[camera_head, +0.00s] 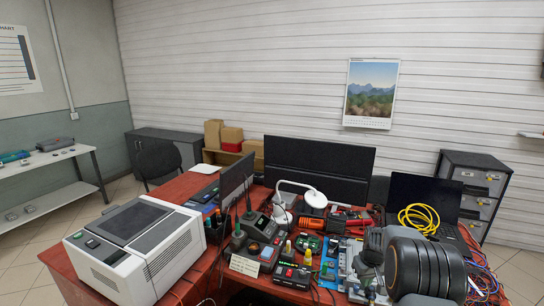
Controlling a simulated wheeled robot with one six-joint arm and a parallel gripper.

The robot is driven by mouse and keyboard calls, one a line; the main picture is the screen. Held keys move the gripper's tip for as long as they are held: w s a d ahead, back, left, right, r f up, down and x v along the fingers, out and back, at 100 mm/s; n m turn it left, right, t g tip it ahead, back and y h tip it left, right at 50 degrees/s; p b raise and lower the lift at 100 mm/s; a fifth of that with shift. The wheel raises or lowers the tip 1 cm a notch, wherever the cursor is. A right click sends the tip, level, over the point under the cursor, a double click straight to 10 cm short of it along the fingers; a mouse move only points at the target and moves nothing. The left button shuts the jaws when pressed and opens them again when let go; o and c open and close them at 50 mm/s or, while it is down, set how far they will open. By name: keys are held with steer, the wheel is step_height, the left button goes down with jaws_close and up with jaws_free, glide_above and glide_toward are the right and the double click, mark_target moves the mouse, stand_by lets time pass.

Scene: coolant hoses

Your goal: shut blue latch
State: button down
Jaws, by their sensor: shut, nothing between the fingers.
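I cannot make out the blue latch; it is too small or hidden behind my arm. My gripper (369,288) points down over this panel at the lower right, small and dark. It appears shut, with nothing seen in it. Whether it touches anything below cannot be told.
A white boxy machine (138,245) fills the desk's left side. Monitors (318,168), a white lamp (314,198), and a laptop (425,195) with a yellow cable coil (418,218) stand behind. Small tools and electronics crowd the middle, leaving little free room.

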steer(key=shift+s+a+r+t, duration=0.1)
steer(key=shift+a+r+t, duration=0.1)
steer(key=shift+t, duration=0.35)
steer(key=shift+s+a+r+t, duration=0.1)
steer(key=shift+a+t, duration=0.1)
steer(key=shift+t, duration=0.35)
